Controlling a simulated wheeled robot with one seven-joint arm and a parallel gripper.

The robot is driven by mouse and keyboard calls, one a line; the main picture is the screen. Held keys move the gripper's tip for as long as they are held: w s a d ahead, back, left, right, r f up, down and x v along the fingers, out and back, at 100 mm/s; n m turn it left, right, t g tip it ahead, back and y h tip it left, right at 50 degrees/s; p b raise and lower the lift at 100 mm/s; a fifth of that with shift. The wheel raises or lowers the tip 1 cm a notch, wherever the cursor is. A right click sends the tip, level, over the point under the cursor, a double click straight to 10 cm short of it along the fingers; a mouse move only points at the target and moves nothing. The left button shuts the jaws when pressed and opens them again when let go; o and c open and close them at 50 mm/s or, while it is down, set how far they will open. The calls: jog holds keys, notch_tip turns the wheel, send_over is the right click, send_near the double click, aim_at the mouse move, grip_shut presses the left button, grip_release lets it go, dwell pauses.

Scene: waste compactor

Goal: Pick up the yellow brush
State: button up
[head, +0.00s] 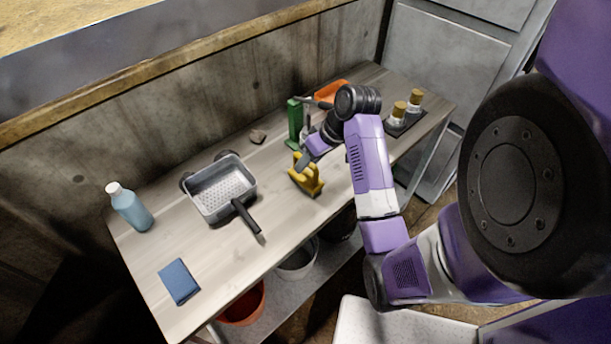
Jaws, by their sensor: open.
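The yellow brush (308,178) lies on the wooden worktop, right of the middle of the table. My purple arm reaches over the table from the right. My gripper (303,163) is open and points down at the brush's upper side, at or just above it. The fingertips are small and partly hidden, so I cannot tell whether they touch the brush.
A green object (295,122) stands just behind my gripper, with an orange item (331,91) beyond. Cork-topped jars (398,112) are at right. The front worktop has free room.

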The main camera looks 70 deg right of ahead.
jog(key=shift+w+f, duration=0.15)
jog(key=shift+f, duration=0.25)
grip_shut()
dwell(1.2)
